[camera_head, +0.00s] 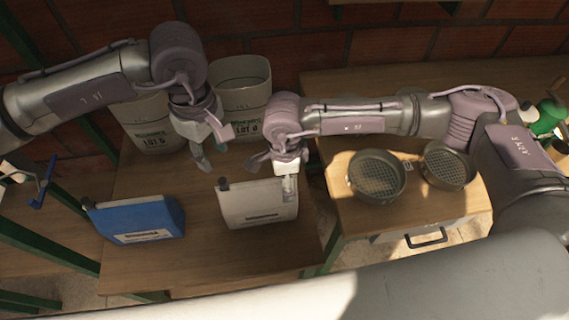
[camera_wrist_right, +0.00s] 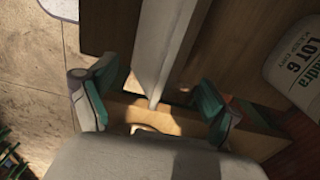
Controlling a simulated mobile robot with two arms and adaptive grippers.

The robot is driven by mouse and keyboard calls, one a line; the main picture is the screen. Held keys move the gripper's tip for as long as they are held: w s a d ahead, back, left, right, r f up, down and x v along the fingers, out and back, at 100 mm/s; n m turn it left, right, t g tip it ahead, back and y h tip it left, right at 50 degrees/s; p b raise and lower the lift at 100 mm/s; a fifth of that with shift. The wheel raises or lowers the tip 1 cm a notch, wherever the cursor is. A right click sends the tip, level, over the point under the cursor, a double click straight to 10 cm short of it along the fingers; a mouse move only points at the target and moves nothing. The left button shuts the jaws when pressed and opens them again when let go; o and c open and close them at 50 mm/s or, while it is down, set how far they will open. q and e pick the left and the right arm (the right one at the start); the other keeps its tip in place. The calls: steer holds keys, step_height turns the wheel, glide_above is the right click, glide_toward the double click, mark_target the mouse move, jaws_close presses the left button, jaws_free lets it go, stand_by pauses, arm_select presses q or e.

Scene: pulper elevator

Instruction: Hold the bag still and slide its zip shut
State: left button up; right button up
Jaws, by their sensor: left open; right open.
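A white bag (camera_head: 256,205) with a dark-printed label stands upright on the wooden table. A small dark tab (camera_head: 224,184) sits at the left end of its top edge. My right gripper (camera_head: 288,172) is over the bag's right end. In the right wrist view the bag's pale top edge (camera_wrist_right: 163,45) runs between the spread fingers of that gripper (camera_wrist_right: 150,103), with gaps on both sides. My left gripper (camera_head: 211,152) is open and empty, above and behind the bag's left end, apart from it. The zip's track is too small to make out.
A blue bag (camera_head: 138,221) stands to the left on the same table. Two white buckets stand behind, one marked LOT 5 (camera_head: 150,125) and one marked LOT 6 (camera_head: 240,85). Two round sieves (camera_head: 376,178) (camera_head: 447,166) rest on the right-hand table. Bare tabletop lies between the bags.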

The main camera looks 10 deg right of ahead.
steer(key=shift+f, duration=1.35)
steer(key=shift+c, duration=0.3)
steer(key=c, duration=1.6)
arm_select(q)
steer(key=shift+o, duration=0.4)
arm_select(e)
jaws_close()
